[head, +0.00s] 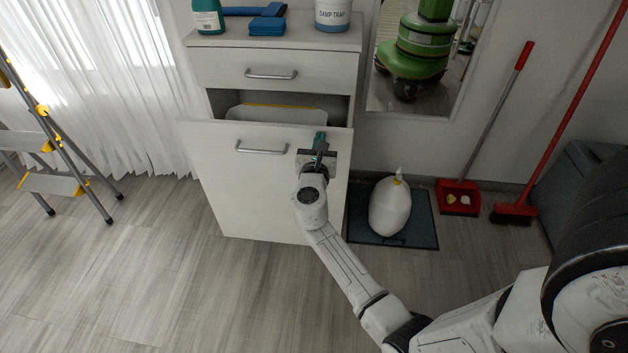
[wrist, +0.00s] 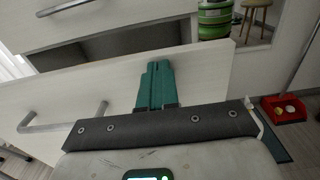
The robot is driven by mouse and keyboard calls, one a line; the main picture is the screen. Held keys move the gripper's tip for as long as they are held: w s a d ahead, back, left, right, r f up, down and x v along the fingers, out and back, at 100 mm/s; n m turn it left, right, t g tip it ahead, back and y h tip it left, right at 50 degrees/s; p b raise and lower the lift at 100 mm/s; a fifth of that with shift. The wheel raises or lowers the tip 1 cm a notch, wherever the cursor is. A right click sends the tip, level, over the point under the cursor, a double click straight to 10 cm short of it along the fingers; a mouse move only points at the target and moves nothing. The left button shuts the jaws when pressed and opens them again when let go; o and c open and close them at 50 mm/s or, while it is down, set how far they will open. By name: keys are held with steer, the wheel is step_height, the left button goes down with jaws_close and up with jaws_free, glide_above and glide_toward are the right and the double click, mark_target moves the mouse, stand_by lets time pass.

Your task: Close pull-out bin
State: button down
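The pull-out bin is a pale wood front panel (head: 225,170) with a metal bar handle (head: 262,148), standing out from the cabinet. A dark gap shows above its top edge, with a light bin liner or bucket (head: 275,114) with a yellow rim inside. My gripper (head: 320,138) is near the top right of the panel, right of the handle. In the wrist view, its green fingers (wrist: 156,70) lie side by side, shut with nothing between them, in front of the panel (wrist: 105,85). I cannot tell whether they touch it. The handle (wrist: 62,118) shows at the left.
A white jug (head: 390,207) sits on a dark mat (head: 418,212) to the right. A red dustpan (head: 459,198) and broom stand beyond. Floor at left is clear up to a stepladder (head: 55,184).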

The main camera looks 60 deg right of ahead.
steer(key=b+x, duration=0.3)
steer(key=x, duration=0.5)
steer(key=b+x, duration=0.3)
steer(key=x, duration=0.5)
steer(key=shift+d+f+b, duration=0.2)
steer(key=shift+d+b, duration=0.1)
steer(key=shift+d, duration=0.1)
steer(key=shift+w+d+r, duration=0.25)
steer(key=shift+w+d, duration=0.05)
steer(key=shift+w, duration=0.1)
steer(key=p+v, duration=0.4)
steer(key=v, duration=1)
steer(key=shift+s+p, duration=0.2)
steer(key=shift+p, duration=0.15)
steer(key=shift+a+f, duration=0.1)
steer(key=shift+a, duration=0.05)
